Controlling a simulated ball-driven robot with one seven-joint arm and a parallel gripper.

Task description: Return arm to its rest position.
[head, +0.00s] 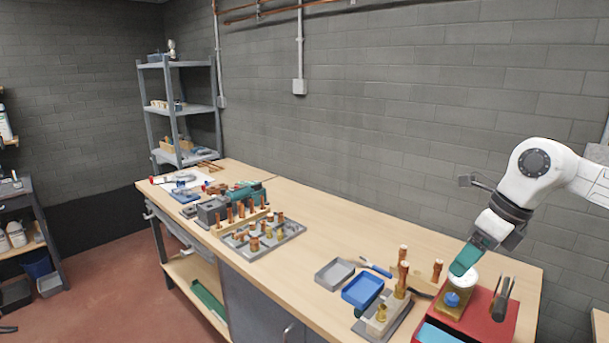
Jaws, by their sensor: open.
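My white arm comes in from the right edge, bends at a round joint and reaches down over the front right of the bench. My gripper (474,253) is at its lower end, with teal and dark parts showing. It is open and nothing is seen held in it. It is just above a white-topped container with a blue part (452,299); I cannot tell if they touch. Part of the jaws is hidden by the viewing angle.
A red box (500,328) stands below my gripper. A blue tray (362,291), a grey tray (334,273) and upright copper fittings (402,278) are left of it. A grey fittings tray (290,229) lies farther along the wooden bench (300,283). A block wall stands behind.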

